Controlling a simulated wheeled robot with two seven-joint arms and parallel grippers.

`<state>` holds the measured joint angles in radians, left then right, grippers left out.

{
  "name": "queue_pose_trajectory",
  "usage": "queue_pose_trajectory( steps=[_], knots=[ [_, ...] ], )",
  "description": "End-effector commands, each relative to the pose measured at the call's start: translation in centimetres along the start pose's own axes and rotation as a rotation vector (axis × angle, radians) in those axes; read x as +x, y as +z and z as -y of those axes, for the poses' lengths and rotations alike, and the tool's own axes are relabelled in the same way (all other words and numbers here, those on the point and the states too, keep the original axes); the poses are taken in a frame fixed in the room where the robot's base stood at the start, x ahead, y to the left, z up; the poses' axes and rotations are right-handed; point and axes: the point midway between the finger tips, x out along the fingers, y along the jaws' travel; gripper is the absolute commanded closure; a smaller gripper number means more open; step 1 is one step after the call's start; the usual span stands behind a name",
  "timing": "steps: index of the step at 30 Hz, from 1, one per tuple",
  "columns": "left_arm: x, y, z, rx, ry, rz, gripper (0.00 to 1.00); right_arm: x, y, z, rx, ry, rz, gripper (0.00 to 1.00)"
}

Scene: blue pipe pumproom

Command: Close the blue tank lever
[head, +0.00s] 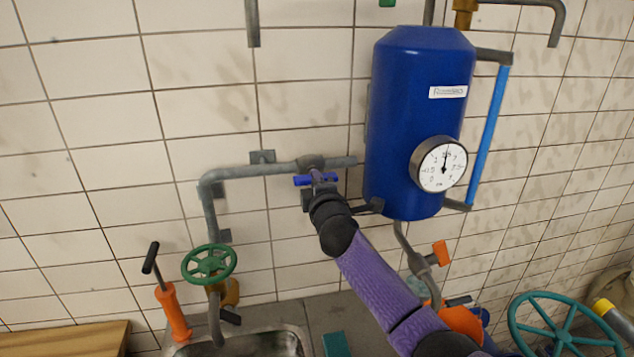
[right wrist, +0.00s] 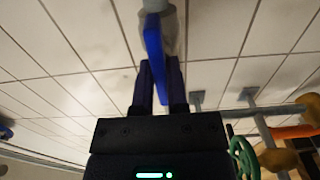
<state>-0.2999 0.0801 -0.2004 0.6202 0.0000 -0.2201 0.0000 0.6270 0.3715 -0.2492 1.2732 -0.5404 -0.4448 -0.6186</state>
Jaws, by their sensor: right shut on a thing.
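The blue tank (head: 418,120) is fixed to the tiled wall, with a round pressure gauge (head: 439,164) on its front. The blue lever (head: 302,181) sits on a valve on the grey pipe just left of the tank. My right gripper (head: 318,187) is at the lever, and my arm hides part of it. In the right wrist view the lever (right wrist: 154,50) runs down between the two fingers of my right gripper (right wrist: 158,75), which are shut on it. My left gripper is not in view.
A green handwheel (head: 209,264) and an orange pump (head: 172,312) stand at the lower left near a sink (head: 250,345). A large teal wheel (head: 562,325) is at the lower right. An orange-handled valve (head: 441,253) hangs under the tank. The wall left of the pipe is clear.

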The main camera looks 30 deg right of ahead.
Motion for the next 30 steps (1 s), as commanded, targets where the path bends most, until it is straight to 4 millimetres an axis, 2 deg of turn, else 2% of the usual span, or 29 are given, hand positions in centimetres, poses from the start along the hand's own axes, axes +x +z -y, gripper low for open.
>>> queue_pose_trajectory(
  steps=[11, 30],
  knots=[
    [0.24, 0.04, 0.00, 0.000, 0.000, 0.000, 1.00, -0.02, -0.02, 0.14, 0.100, -0.002, 0.000, 1.00],
    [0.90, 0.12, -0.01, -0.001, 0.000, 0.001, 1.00, -0.02, -0.03, 0.18, 0.680, -0.003, 0.001, 1.00]
  ],
)
